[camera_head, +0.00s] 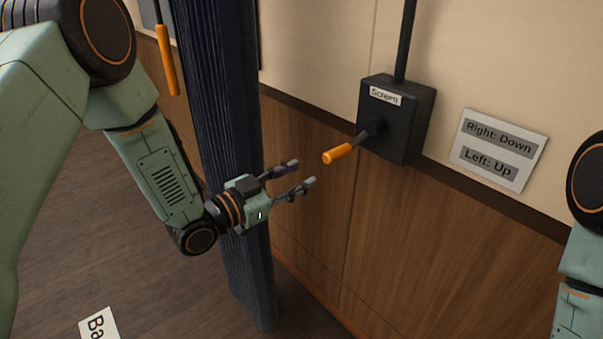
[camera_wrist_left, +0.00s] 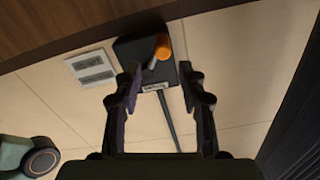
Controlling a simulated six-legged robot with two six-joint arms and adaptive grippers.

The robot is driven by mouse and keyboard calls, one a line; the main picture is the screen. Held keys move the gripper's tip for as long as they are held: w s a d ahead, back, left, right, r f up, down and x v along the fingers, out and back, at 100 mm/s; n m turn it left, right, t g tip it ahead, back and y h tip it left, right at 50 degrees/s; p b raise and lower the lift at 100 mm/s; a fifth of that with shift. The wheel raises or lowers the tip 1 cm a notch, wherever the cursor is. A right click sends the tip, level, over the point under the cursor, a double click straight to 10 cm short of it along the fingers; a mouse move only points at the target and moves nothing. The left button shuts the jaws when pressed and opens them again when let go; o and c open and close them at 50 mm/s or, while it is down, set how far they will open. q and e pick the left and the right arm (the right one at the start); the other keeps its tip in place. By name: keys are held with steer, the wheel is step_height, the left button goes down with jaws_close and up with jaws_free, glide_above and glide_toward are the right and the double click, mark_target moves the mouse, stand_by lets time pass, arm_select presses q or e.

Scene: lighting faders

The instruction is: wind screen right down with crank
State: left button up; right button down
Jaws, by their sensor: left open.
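The screen crank box (camera_head: 398,118) is black, labelled "Screen", and fixed to the wall in the head view. Its crank handle (camera_head: 337,154) is orange and points out to the lower left of the box. My left gripper (camera_head: 305,173) is open and empty, a short way left of the handle and apart from it. In the left wrist view the orange handle (camera_wrist_left: 164,46) and the box (camera_wrist_left: 130,48) show beyond the open fingers (camera_wrist_left: 160,85). My right gripper is not in view; only part of my right arm shows at the right edge.
A sign (camera_head: 498,149) reading "Right: Down" and "Left: Up" is on the wall right of the box. Another orange handle (camera_head: 168,68) hangs at the upper left. A paper label (camera_head: 98,325) shows low left.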

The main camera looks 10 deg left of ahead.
arm_select(q)
steer(key=s+d+f, duration=0.1)
steer(key=d, duration=0.1)
steer(key=s+d+f+m+g+p, duration=0.1)
steer(key=d+f, duration=0.1)
steer(key=s+d+f+g+p, duration=0.1)
steer(key=d+f, duration=0.1)
steer(key=shift+s, duration=0.35)
steer(key=c, duration=0.4)
steer(key=d+m, duration=0.1)
steer(key=s+d+f+m+p, duration=0.1)
steer(key=m, duration=0.1)
steer(key=s+d+m, duration=0.1)
steer(key=shift+f+m+t+y+p, duration=0.3)
steer(key=shift+f+m+t+y, duration=0.05)
steer(key=shift+m+t+y, duration=0.05)
jaws_close()
steer(key=m+t+y+p, duration=0.15)
steer(key=m+t, duration=0.25)
steer(key=m, duration=0.7)
glide_toward(353, 142)
steer(key=shift+y, duration=0.45)
steer(key=shift+w+d+f, duration=0.5)
steer(key=shift+w+f, duration=0.15)
steer(key=shift+w, duration=0.05)
steer(key=shift+w+d+f, duration=0.5)
steer(key=shift+w+f, duration=0.15)
steer(key=shift+w, duration=0.05)
